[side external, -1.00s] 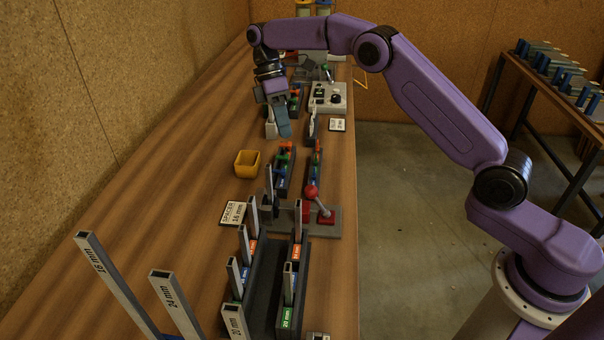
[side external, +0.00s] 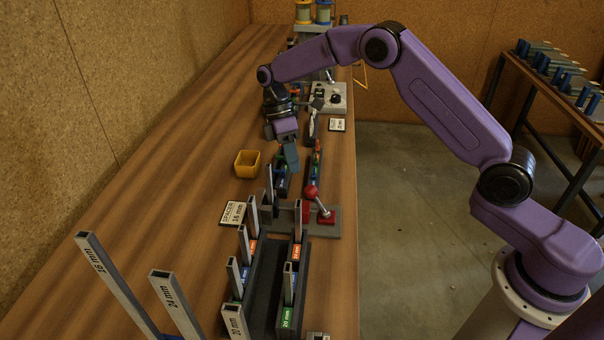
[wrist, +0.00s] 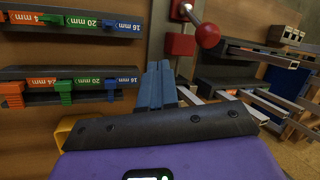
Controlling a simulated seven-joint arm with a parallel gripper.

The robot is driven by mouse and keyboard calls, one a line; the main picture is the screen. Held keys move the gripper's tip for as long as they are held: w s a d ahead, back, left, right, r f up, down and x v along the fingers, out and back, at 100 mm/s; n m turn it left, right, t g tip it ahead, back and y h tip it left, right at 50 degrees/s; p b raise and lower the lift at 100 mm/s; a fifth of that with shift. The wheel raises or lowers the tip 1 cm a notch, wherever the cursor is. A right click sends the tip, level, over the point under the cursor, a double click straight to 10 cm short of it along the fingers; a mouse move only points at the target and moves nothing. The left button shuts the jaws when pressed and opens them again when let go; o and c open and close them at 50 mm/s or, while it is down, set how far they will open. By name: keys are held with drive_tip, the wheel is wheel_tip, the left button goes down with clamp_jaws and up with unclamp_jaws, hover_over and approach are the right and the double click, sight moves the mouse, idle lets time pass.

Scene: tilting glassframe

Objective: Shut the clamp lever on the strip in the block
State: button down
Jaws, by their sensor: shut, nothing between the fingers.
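The clamp lever is a short grey rod with a red ball knob (side external: 311,191). It leans up from a red foot on a grey clamp base (side external: 328,229); the knob also shows in the wrist view (wrist: 207,35), beside a red block (wrist: 180,44). A thin grey upright strip (side external: 269,180) stands at the left part of the clamp; how it is seated is unclear. My gripper (side external: 292,160) is shut and empty, beyond the clamp and apart from the knob. Its blue fingers (wrist: 158,78) are together in the wrist view, below and left of the knob.
Racks with coloured size labels (wrist: 70,85) lie beneath and beside my gripper. A yellow bin (side external: 247,163) and a "SPACER 16 mm" card (side external: 233,213) are to the left. A dark rack (side external: 265,290) with upright tubes stands nearer the camera. The table's left side is mostly clear.

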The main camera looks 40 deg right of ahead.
sight(317, 200)
drive_tip(key=shift+s+a+f, duration=0.1)
drive_tip(key=shift+s+f, duration=0.05)
drive_tip(key=shift+s, duration=0.6)
drive_tip(key=shift+s+a+f, duration=0.15)
drive_tip(key=shift+s+f, duration=0.05)
drive_tip(key=shift+s, duration=0.55)
drive_tip(key=shift+s+a+f, duration=0.1)
drive_tip(key=shift+s+f, duration=0.05)
drive_tip(key=shift+s, duration=0.6)
drive_tip(key=shift+r, duration=0.1)
drive_tip(key=shift+s+d+r, duration=0.1)
drive_tip(key=shift+s+d, duration=0.1)
